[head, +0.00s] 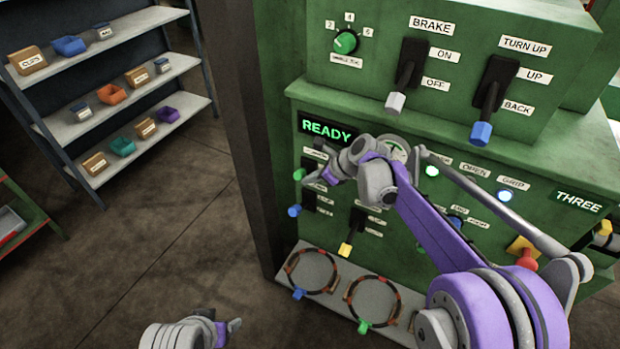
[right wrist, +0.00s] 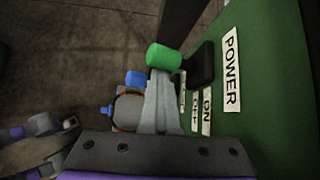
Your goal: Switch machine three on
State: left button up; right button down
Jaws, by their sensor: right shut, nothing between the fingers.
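Machine three is a green cabinet with a THREE label (head: 578,201) and a lit READY display (head: 328,131). Its power switch has a green-tipped handle (head: 299,174) at the panel's left edge. The right wrist view shows the green tip (right wrist: 163,57) close up, beside the POWER label (right wrist: 231,68) and the ON and OFF labels (right wrist: 203,112). My right gripper (head: 324,180) is shut and empty, with its fingertips (right wrist: 158,78) right at the green tip; I cannot tell whether they touch it. The handle's exact position is unclear. My left gripper (head: 230,328) is low at the bottom, away from the machine.
Blue-tipped (head: 294,211) and yellow-tipped (head: 345,249) switches sit below the power switch. Ring-shaped parts (head: 312,272) are on the lower ledge. Larger brake (head: 396,103) and turn-up (head: 481,133) levers are above. A shelf (head: 130,100) with small boxes stands left; the floor between is clear.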

jog(key=v, duration=1)
jog(key=shift+d+r, duration=0.2)
jog(key=shift+r, duration=0.15)
jog(key=shift+s, duration=0.1)
jog(key=s+d+f+n+h+p, duration=0.1)
jog(key=s+d+f+n+h, duration=0.1)
jog(key=s+n, duration=0.5)
jog(key=s+d+f+n+h+p, duration=0.1)
jog(key=s+d+f+n+h, duration=0.1)
jog(key=s+n, duration=0.6)
jog(key=s+d+f+n+h+p, duration=0.1)
jog(key=s+d+f+n+h, duration=0.2)
jog(key=s+n, duration=0.5)
jog(key=s+d+f, duration=0.1)
jog(key=s+d, duration=0.1)
jog(key=s, duration=0.5)
jog(key=shift+s+d+f, duration=0.15)
jog(key=shift+s+d, duration=0.1)
jog(key=shift+s, duration=0.05)
